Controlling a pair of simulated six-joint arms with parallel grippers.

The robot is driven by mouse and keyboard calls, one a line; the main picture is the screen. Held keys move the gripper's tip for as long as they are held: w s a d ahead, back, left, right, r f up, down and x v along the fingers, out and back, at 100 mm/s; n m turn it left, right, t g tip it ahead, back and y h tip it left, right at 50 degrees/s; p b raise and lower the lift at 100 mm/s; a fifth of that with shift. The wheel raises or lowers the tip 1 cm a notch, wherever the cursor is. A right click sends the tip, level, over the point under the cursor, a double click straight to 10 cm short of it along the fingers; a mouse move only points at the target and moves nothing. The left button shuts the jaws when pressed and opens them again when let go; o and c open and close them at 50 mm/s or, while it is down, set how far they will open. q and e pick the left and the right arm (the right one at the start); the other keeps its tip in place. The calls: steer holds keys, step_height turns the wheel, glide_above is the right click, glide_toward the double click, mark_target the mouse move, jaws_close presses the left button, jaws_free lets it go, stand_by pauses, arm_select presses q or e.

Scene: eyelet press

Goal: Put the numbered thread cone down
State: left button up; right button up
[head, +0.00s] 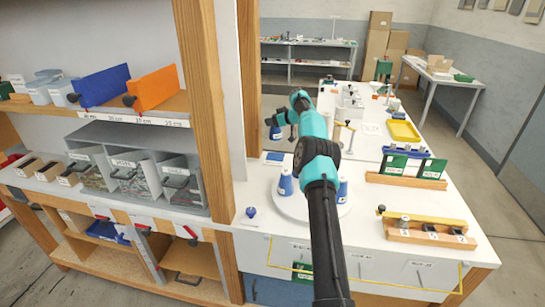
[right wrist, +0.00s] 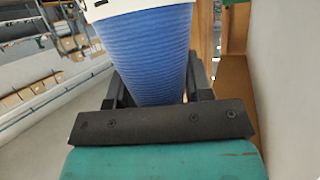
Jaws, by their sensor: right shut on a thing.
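My right gripper (head: 281,119) is shut on a blue thread cone (head: 275,133). In the right wrist view, the ribbed blue thread of the held cone (right wrist: 155,55) fills the space between the dark jaws, with a pale part at its top. No number on it can be read. Other blue cones stand upright on a white round plate (head: 297,212): one left of my arm (head: 285,183) and one right of it (head: 343,187). My arm hides part of the plate. My left gripper is not in view.
A wooden shelf with grey bins (head: 133,175) and a wooden post stand close on the left. A small blue object (head: 250,212) lies near the plate. A wooden block with a yellow bar (head: 430,230), green cards (head: 410,165) and a yellow tray (head: 403,131) occupy the right.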

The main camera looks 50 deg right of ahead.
mark_target(273, 138)
steer(key=shift+f, duration=2.5)
steer(key=shift+f, duration=2.45)
steer(key=shift+f, duration=0.2)
steer(key=o, duration=1)
steer(key=shift+c, duration=0.2)
steer(key=shift+r, duration=0.15)
steer(key=shift+s+r, duration=0.1)
steer(key=shift+s, duration=0.05)
steer(key=v, duration=1.1)
steer(key=shift+s, duration=0.25)
